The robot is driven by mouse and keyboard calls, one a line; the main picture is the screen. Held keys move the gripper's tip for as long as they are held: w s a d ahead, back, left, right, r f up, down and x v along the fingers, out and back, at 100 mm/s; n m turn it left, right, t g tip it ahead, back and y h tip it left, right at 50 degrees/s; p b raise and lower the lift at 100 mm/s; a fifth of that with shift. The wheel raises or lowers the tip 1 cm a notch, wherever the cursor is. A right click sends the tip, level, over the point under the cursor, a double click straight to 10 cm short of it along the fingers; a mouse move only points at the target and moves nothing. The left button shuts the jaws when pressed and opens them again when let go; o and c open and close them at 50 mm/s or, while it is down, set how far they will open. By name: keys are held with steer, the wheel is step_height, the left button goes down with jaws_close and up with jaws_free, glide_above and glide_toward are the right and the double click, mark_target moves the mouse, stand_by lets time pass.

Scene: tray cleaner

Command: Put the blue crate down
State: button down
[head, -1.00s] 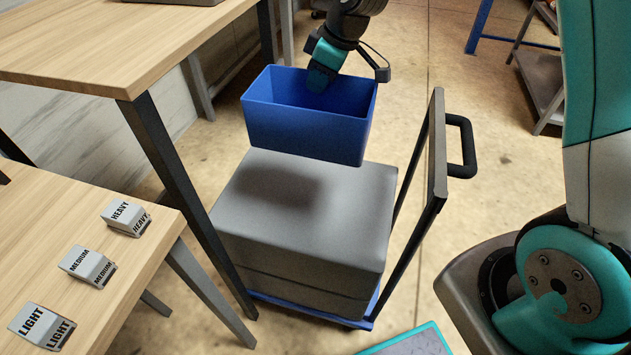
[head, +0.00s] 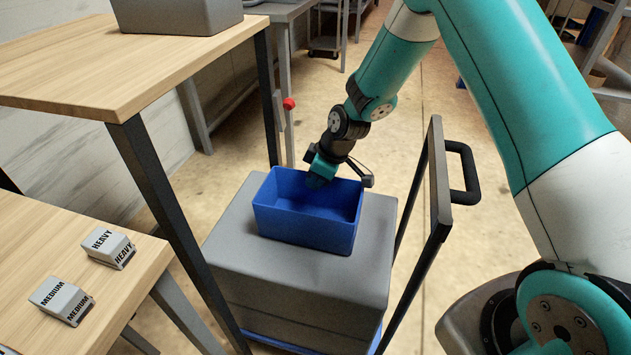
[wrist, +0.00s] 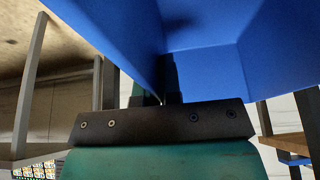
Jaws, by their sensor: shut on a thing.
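The blue crate (head: 305,232) is upright and empty in the head view. It sits on or just above the top of the grey boxes (head: 235,245) stacked on the cart; I cannot tell if a thin gap is left. My gripper (head: 319,176) is at the crate's far wall, shut on its rim. In the wrist view the crate (wrist: 210,70) fills the upper right, and the gripper fingers (wrist: 165,85) close on its wall. The fingertips are partly hidden by the wall.
The cart's upright handle frame (head: 437,190) stands right of the boxes. A wooden table (head: 120,70) with a grey bin (head: 178,14) is at left. A lower table (head: 25,225) holds HEAVY (head: 109,247) and MEDIUM (head: 62,300) blocks.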

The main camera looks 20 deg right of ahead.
steer(key=shift+f, duration=0.1)
steer(key=shift+f, duration=0.15)
steer(key=c, duration=1.3)
jaws_free()
steer(key=p+v, duration=0.2)
steer(key=v, duration=1)
steer(key=shift+a, duration=0.1)
steer(key=s+a+r+m+g, duration=0.1)
steer(key=s+a+r, duration=0.5)
steer(key=s+r, duration=0.4)
steer(key=s+a+r+m, duration=0.1)
steer(key=s+r, duration=0.2)
steer(key=s, duration=0.5)
steer(key=s+a+r+m+g, duration=0.1)
steer(key=s+a+r, duration=0.1)
steer(key=s, duration=0.7)
steer(key=shift+s+r+m+g+y, duration=0.3)
steer(key=shift+r+m, duration=0.1)
